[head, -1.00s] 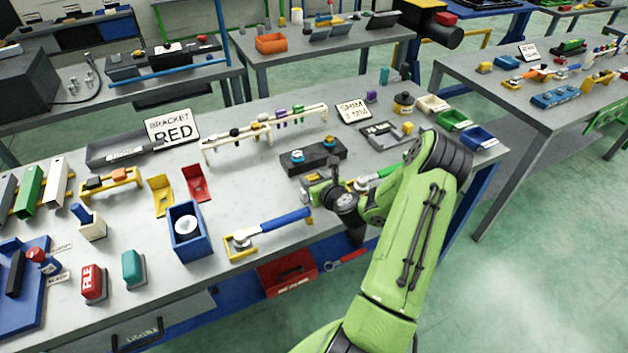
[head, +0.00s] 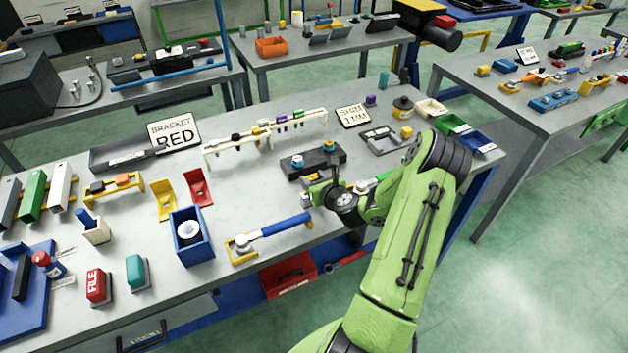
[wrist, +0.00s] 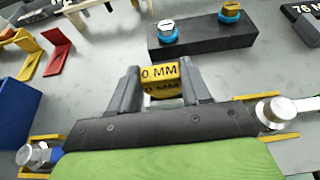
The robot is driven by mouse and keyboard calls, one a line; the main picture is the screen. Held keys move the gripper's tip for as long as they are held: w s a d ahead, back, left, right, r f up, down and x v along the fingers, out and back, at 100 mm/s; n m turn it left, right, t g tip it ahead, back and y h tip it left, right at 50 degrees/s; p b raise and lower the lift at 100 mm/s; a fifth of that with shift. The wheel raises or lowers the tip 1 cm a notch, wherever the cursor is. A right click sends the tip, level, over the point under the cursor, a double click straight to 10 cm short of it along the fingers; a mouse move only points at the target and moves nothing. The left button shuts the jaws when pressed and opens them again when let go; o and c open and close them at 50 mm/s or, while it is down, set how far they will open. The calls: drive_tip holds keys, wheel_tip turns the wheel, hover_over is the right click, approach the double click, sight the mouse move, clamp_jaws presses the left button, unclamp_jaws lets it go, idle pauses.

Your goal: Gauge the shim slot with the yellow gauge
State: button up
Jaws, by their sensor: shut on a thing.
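My gripper (wrist: 161,88) is shut on the yellow gauge (wrist: 160,78), a small yellow block with black lettering ending in "0 MM". In the wrist view the gauge sits between the two grey fingertips, above the bench. In the head view my gripper (head: 318,190) is just in front of a black block (head: 314,162) with two blue-collared studs, and the gauge is hard to make out. The block also shows beyond the gauge in the wrist view (wrist: 205,44), apart from it. I cannot clearly identify the shim slot; a "SHIM" card (head: 353,116) stands farther back.
A cream rack (head: 265,135) with several coloured pieces stands behind left. A grey fixture (head: 383,140) lies behind right. A blue-handled tool in a yellow holder (head: 270,235), a blue box (head: 190,240) and red and yellow brackets (head: 198,188) stand left. Some bare bench lies between.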

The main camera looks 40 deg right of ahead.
wheel_tip(320, 180, up, 6)
drive_tip(key=p, duration=0.5)
drive_tip(key=shift+f, duration=0.1)
idle(0.4)
